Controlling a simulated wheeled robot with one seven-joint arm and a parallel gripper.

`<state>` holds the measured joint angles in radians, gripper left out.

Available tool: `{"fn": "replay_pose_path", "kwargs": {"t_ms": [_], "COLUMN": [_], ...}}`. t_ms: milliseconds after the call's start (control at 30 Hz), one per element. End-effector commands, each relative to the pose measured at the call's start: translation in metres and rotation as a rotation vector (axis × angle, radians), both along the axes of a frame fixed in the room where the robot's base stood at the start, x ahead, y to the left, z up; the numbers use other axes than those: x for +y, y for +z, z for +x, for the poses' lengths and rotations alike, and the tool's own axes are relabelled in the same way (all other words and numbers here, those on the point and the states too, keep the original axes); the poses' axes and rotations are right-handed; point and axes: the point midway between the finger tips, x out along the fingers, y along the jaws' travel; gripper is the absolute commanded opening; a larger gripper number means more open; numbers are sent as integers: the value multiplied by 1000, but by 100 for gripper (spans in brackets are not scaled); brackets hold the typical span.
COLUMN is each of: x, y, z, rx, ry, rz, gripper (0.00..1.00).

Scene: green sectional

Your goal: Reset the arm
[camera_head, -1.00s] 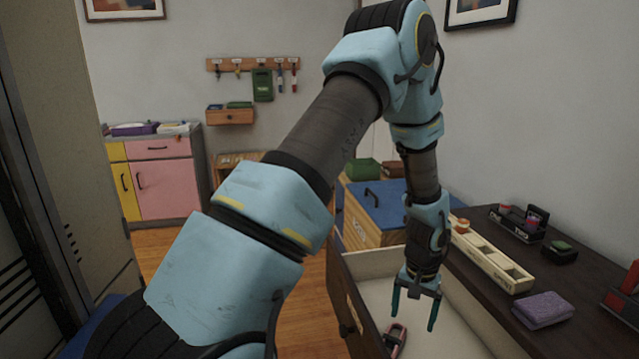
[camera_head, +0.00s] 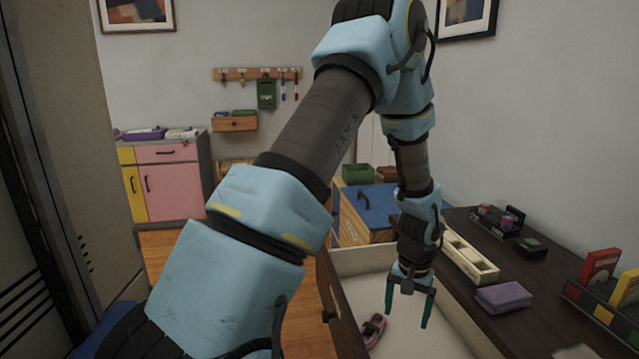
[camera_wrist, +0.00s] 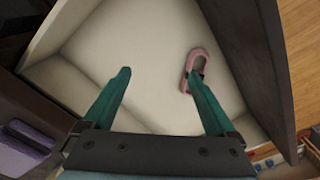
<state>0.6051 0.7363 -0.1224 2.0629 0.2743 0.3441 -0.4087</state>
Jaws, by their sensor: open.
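My gripper (camera_head: 408,301) has teal fingers spread apart with nothing between them. It hangs pointing down over the open drawer (camera_head: 352,262) of the dark dresser in the head view. In the wrist view my gripper (camera_wrist: 158,95) is above the drawer's pale floor (camera_wrist: 150,50). A pink object with a dark part (camera_head: 374,330) lies on the drawer floor, left of my gripper. It also shows in the wrist view as a pink loop (camera_wrist: 201,62), partly behind the right-hand finger. My arm fills the middle of the head view, bent at the elbow.
On the dark dresser top (camera_head: 470,222) are a cream compartment tray (camera_head: 470,258), a purple cloth (camera_head: 503,297) and a holder with coloured boxes (camera_head: 600,290). A blue-lidded wooden box (camera_head: 376,205) stands behind the drawer. A pink and yellow cabinet (camera_head: 170,185) is at the back left.

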Motion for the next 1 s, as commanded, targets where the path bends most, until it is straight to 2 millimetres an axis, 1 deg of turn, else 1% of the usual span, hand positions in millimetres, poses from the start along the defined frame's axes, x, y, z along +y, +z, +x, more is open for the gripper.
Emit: {"fn": "replay_pose_path", "kwargs": {"t_ms": [33,167,267,367,467,500,533,600,700,833,900,1000], "x": [8,33,57,86,126,145,159,190,224,251,258,263], "y": [10,35,58,86,120,136,147,171,197,215,220,222], "z": [4,11,16,18,16,13,9,-2,-20,-40,-47,-52], "rx": [-5,-16,-27,-40,-57,-64,-70,-82,-98,-110,-113,-115], "ry": [12,49,84,128,189,220,243,296,362,418,434,445], "rz": [-1,-3,-4,-7,-12,-15,-17,-23,-33,-44,-47,-50], "gripper": [91,91,91,91,91,91,91,91,91,91,91,91]}}
